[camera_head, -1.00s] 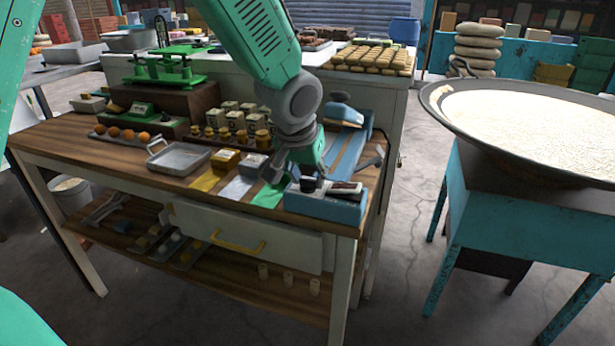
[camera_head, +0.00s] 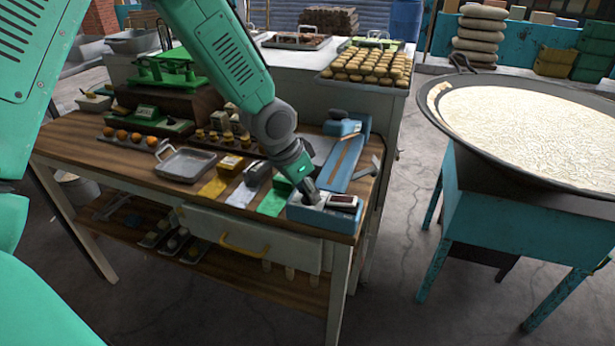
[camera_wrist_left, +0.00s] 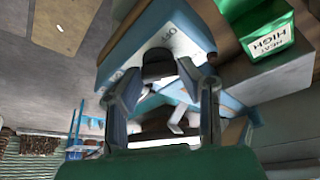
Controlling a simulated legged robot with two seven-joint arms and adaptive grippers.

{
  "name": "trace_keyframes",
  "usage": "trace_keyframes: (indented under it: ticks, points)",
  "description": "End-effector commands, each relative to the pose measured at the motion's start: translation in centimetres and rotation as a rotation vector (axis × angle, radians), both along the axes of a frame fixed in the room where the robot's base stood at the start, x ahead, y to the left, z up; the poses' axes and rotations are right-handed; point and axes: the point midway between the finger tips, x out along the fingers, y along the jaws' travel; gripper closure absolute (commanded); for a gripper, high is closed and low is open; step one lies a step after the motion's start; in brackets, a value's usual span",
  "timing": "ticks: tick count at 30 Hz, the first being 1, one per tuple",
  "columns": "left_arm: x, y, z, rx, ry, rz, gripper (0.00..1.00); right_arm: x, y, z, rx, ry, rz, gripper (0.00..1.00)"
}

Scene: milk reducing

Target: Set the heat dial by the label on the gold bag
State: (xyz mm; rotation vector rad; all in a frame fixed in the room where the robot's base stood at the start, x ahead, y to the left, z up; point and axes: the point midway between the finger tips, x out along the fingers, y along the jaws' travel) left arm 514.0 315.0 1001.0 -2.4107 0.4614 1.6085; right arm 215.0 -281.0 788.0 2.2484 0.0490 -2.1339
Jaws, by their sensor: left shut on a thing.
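The blue heat unit (camera_head: 325,216) sits at the front right corner of the wooden bench. My left gripper (camera_head: 308,195) is down at the left of its top. In the left wrist view, my left gripper (camera_wrist_left: 165,82) has a finger on each side of the dark dial (camera_wrist_left: 157,64) on the blue panel (camera_wrist_left: 185,32), shut on it. A green bag (camera_wrist_left: 250,15) shows a "HEAT HIGH" label. My right gripper is not in view.
A silver bag (camera_head: 258,173) and a green strip (camera_head: 273,203) lie left of the unit. A metal tray (camera_head: 185,163) is further left. A blue sealer-like device (camera_head: 345,160) stands behind. A large pan of grain (camera_head: 520,125) is at the right, across a floor gap.

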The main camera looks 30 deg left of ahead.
Motion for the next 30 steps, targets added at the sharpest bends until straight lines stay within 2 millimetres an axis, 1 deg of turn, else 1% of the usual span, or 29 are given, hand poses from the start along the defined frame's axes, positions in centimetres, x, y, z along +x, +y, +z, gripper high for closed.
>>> trace_keyframes:
  ticks: [1,3,9,16,26,27,30]
  points:
    - [-0.2,0.0,0.1,-0.002,0.008,-0.026,0.97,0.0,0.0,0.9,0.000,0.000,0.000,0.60]
    - [-0.2,0.0,0.0,-0.002,0.007,-0.064,0.97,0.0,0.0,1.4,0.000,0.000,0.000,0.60]
    - [-0.2,0.1,-0.1,0.000,0.008,-0.139,0.97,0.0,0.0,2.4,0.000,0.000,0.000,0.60]
    - [-0.2,0.1,-0.2,0.002,0.007,-0.173,0.97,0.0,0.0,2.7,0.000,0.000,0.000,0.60]
    - [-0.2,0.2,-0.3,0.002,0.006,-0.173,0.97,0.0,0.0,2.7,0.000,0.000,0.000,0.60]
    - [-0.2,0.2,-0.3,0.002,0.006,-0.173,0.61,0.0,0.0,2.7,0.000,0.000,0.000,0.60]
    - [-0.1,0.2,-0.2,0.003,0.005,-0.173,0.60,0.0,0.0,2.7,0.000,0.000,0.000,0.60]
